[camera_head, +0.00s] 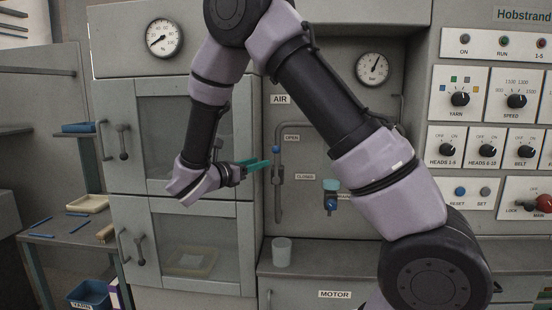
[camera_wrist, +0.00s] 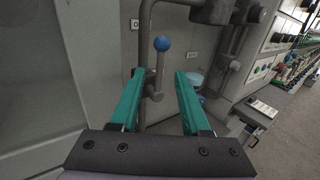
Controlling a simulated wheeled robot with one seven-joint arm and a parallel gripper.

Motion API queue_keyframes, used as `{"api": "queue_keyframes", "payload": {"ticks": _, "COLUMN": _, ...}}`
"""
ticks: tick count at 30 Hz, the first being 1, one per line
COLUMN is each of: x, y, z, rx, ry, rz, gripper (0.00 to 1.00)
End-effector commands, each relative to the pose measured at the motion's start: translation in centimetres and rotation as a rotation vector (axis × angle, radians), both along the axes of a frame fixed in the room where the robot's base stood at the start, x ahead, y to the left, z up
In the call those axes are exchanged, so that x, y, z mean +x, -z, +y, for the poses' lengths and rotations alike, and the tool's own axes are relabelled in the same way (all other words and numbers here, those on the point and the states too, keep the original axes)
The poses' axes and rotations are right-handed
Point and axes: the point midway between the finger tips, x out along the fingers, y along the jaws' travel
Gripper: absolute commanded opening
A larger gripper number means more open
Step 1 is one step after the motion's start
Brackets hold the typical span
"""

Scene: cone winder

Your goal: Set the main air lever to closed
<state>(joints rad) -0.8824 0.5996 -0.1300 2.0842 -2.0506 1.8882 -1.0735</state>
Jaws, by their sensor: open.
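The main air lever (camera_head: 276,150) is a short rod with a blue ball knob, on the grey pipe of the panel marked AIR. It points up, its knob beside the OPEN label (camera_head: 291,138); the CLOSED label (camera_head: 305,177) is lower right. In the wrist view the lever's blue knob (camera_wrist: 162,44) stands upright above its pivot. My gripper (camera_head: 264,162) has teal fingers, reaching in from the left just below the knob. In the wrist view my gripper (camera_wrist: 160,74) is open, and the rod appears between its fingertips. I cannot tell whether they touch it.
A second blue-handled valve (camera_head: 331,203) with a teal top sits lower right of the lever. A pale cup (camera_head: 282,252) stands on the ledge below. Glass-fronted cabinet doors (camera_head: 184,130) are at the left. An AIR pressure gauge (camera_head: 373,68) is at the upper right.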

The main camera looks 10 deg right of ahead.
Motion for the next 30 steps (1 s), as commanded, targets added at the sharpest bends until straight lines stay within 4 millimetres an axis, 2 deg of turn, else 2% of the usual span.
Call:
{"api": "queue_keyframes", "payload": {"ticks": 6, "x": 2.6, "y": 0.0, "z": -3.6, "rx": 0.002, "ry": 0.007, "rz": 0.001, "gripper": 0.47}}
{"api": "queue_keyframes", "payload": {"ticks": 12, "x": 4.6, "y": 0.0, "z": -6.2, "rx": 0.004, "ry": 0.006, "rz": 0.000, "gripper": 0.47}}
{"api": "queue_keyframes", "payload": {"ticks": 18, "x": 5.6, "y": 0.0, "z": -7.3, "rx": 0.004, "ry": 0.003, "rz": 0.000, "gripper": 0.47}}
{"api": "queue_keyframes", "payload": {"ticks": 27, "x": 5.8, "y": 0.0, "z": -7.5, "rx": 0.004, "ry": 0.003, "rz": 0.000, "gripper": 0.47}}
{"api": "queue_keyframes", "payload": {"ticks": 29, "x": 5.8, "y": 0.0, "z": -7.5, "rx": 0.004, "ry": 0.003, "rz": 0.000, "gripper": 0.24}}
{"api": "queue_keyframes", "payload": {"ticks": 30, "x": 5.8, "y": 0.0, "z": -7.5, "rx": 0.004, "ry": 0.003, "rz": 0.000, "gripper": 0.08}}
